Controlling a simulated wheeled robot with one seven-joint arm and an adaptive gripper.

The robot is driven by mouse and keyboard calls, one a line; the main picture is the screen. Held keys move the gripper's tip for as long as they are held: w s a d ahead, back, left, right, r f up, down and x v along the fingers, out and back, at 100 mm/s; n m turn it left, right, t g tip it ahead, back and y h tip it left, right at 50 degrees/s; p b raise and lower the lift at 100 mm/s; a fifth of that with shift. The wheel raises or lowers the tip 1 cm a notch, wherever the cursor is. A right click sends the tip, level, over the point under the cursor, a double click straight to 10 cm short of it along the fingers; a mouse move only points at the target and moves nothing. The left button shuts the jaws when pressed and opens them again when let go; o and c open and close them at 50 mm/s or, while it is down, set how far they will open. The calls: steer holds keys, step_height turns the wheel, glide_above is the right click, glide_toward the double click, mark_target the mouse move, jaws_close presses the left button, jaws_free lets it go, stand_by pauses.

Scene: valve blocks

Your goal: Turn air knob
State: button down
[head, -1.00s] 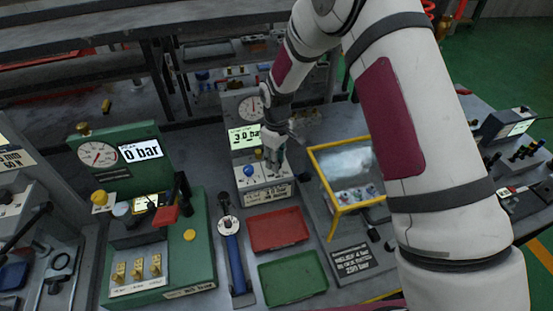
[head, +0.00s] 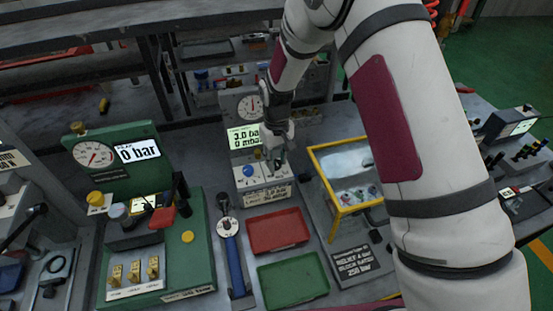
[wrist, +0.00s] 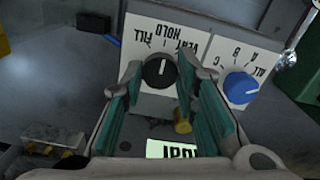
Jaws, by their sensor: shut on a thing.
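The black knob (wrist: 160,72) sits on a white plate marked FILL, HOLD and VENT in the wrist view. Its white line points roughly up, near HOLD; I cannot tell the exact mark. My gripper (head: 274,163) is over the right side of the small grey panel (head: 267,197). Its teal fingers stand on both sides of the black knob, and it is shut on it. In the head view my gripper mostly hides this knob. A blue knob (wrist: 240,88) marked A, B, C, ALL is beside it, also visible in the head view (head: 248,171).
A lit display (head: 243,137) reads 3.0 bar and 0 mbar below a gauge (head: 250,107). A yellow-framed clear box (head: 345,160) stands close at right. Red (head: 278,232) and green (head: 293,280) trays lie in front. A green test stand (head: 180,250) is at left.

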mark_target(277, 162)
steer(key=c, duration=1.2)
jaws_free()
steer(key=shift+c, duration=0.2)
step_height(277, 162, up, 12)
